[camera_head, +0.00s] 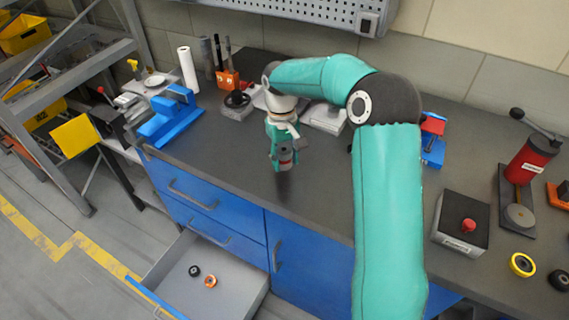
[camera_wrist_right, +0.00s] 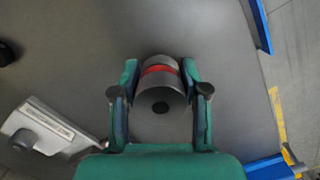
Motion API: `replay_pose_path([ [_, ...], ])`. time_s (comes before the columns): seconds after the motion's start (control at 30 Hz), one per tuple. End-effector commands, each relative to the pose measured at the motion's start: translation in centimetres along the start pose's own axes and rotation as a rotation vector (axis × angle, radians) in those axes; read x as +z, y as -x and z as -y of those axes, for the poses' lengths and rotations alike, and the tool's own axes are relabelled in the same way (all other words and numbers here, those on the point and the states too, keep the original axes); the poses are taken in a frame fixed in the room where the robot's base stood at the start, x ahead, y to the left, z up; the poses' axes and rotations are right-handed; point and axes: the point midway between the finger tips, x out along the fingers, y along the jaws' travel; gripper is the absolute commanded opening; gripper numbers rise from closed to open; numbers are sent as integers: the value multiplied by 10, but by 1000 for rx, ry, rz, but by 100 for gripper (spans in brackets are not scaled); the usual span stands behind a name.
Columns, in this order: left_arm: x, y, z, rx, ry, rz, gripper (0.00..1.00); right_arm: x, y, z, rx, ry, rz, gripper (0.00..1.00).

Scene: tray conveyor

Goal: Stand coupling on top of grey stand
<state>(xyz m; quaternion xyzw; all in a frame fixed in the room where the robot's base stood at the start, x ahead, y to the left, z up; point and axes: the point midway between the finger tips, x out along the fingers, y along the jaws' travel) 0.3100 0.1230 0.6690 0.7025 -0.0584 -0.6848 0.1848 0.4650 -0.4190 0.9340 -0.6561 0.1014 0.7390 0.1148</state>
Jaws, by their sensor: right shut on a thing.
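The coupling (camera_wrist_right: 160,95) is a dark grey cylinder with a red band and a dark hole in its end face. My right gripper (camera_wrist_right: 160,100) is shut on it, one finger on each side. In the head view the coupling (camera_head: 286,156) hangs below my right gripper (camera_head: 284,143), over the dark bench top; any gap beneath it is hard to judge. A light grey block (camera_head: 328,118), possibly the grey stand, is at the back of the bench, partly hidden by my right arm. A light grey labelled block also shows at lower left in the wrist view (camera_wrist_right: 45,125). My left gripper is not in view.
A blue vise-like fixture (camera_head: 168,120) is at the bench's left end. A grey block with a black handwheel (camera_head: 238,104) and an orange tool holder (camera_head: 228,80) are behind. A red-button box (camera_head: 461,222) and red press (camera_head: 527,160) are right. A drawer (camera_head: 220,285) is open in front.

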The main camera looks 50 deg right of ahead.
Motion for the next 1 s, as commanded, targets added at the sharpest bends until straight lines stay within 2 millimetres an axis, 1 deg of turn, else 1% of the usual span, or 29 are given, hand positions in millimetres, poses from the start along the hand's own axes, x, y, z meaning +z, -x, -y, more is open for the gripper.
replay_pose_path([
  [0.03,0,1,0,0,0,0,0,0,-8,0,0,0,5,2],
  [0.1,0,1,0,0,0,0,0,-1,-17,0,0,-1,4,2],
  [0.17,0,1,0,0,0,0,0,-2,-21,0,0,-1,2,2],
  [0.5,0,-1,0,0,0,0,0,-3,-24,0,0,-1,1,2],
  [0.53,0,0,0,0,0,0,0,-2,-24,0,0,-1,1,48],
  [0.67,0,0,0,0,0,0,0,-2,-24,0,0,-1,1,69],
  [1.0,0,1,0,0,0,0,0,-2,-22,0,0,-1,1,69],
])
